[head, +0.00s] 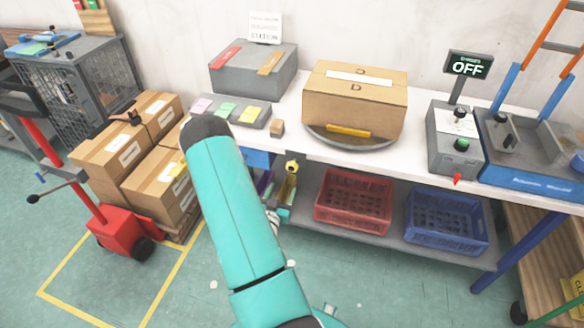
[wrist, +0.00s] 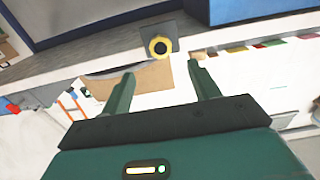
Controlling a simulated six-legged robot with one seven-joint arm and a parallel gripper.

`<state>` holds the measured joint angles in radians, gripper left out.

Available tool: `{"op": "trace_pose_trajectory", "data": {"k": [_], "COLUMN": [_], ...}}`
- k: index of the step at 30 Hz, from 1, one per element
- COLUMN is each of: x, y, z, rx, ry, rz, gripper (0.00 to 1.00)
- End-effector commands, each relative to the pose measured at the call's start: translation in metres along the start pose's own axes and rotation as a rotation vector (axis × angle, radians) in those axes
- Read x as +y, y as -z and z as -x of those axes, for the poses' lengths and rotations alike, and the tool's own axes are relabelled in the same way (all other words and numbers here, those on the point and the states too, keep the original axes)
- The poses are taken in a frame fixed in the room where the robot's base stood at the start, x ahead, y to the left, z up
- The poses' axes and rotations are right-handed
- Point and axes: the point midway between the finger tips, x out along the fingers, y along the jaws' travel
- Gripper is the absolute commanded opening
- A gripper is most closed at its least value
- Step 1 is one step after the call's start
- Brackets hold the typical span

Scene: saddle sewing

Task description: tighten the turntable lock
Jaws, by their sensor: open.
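A yellow round knob (wrist: 160,46) with a dark centre sits on a dark plate at the bench edge; I take it as the turntable lock. In the head view the yellow knob (head: 292,166) shows below the front edge of the bench. The turntable (head: 325,137) is a grey disc on the bench, under a cardboard box (head: 340,102). My gripper (wrist: 162,82) is open, and the knob appears between and beyond its fingertips, apart from them. In the head view my teal arm hides most of the gripper.
The white bench (head: 290,112) also carries a grey box (head: 250,72) and a control box (head: 450,140) by a sign reading OFF. Red (head: 352,203) and blue (head: 447,222) crates sit on the lower shelf. Stacked cartons (head: 150,165) and a red pallet jack (head: 125,225) stand at left.

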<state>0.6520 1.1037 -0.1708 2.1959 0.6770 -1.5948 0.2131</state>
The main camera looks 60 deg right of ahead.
Motion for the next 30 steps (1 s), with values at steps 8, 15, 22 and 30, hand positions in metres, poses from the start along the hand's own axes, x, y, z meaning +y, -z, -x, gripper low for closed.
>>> {"op": "trace_pose_trajectory", "data": {"k": [8, 15, 22, 30], "x": [0.001, 0.000, 0.000, -0.001], "y": [0.001, 0.001, 0.000, 0.000], "z": [-0.052, -0.098, -0.123, -0.127], "rx": [0.002, 0.001, -0.001, -0.002], "ry": [-0.002, -0.001, 0.001, 0.001], "rz": [-0.003, -0.003, -0.001, -0.001], "gripper": [0.61, 0.61, 0.61, 0.61]}}
